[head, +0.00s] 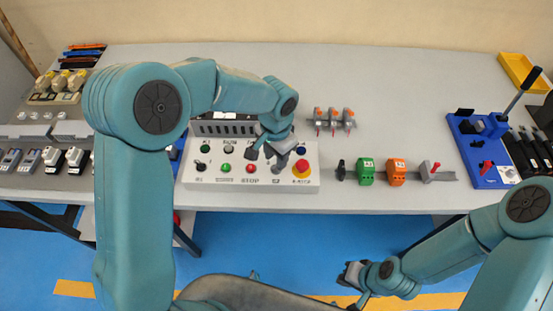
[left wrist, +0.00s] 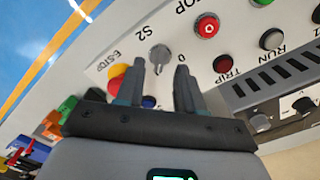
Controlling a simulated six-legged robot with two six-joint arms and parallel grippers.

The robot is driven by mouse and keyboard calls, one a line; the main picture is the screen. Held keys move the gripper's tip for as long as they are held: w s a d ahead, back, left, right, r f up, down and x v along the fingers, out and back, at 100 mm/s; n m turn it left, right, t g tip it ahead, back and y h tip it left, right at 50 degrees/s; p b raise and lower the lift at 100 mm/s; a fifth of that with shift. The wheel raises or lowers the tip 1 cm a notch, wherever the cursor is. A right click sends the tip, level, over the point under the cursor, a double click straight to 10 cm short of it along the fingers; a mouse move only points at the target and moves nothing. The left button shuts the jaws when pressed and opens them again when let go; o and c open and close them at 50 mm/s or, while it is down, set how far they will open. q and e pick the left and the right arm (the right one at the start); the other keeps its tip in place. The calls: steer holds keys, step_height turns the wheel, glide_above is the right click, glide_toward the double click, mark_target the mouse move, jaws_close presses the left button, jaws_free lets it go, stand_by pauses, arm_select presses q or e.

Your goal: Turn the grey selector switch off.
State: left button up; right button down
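The white control panel (head: 215,183) lies on the bench. Its grey selector switch (left wrist: 160,57), beside the S2 label, shows in the left wrist view just beyond my left fingertips; a "0" mark is to its right. In the head view my left gripper largely covers it. My left gripper (head: 266,158) is open above the panel, and in the left wrist view its fingers (left wrist: 160,80) stand apart, with the knob ahead of the gap. I cannot tell if they touch it. My right gripper (head: 352,280) hangs low in front of the bench, away from the panel; its opening is unclear.
The red emergency stop (head: 302,166) on its yellow base is close right of my left gripper. The red STOP button (head: 250,168) is close left, with a black selector (head: 201,166) farther left. Green (head: 366,170) and orange (head: 396,172) blocks stand on a rail to the right.

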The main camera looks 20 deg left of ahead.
arm_select(q)
step_height(320, 180, down, 2)
steer(key=shift+f, duration=0.15)
steer(key=shift+w+f, duration=0.1)
steer(key=shift+f, duration=0.3)
jaws_close()
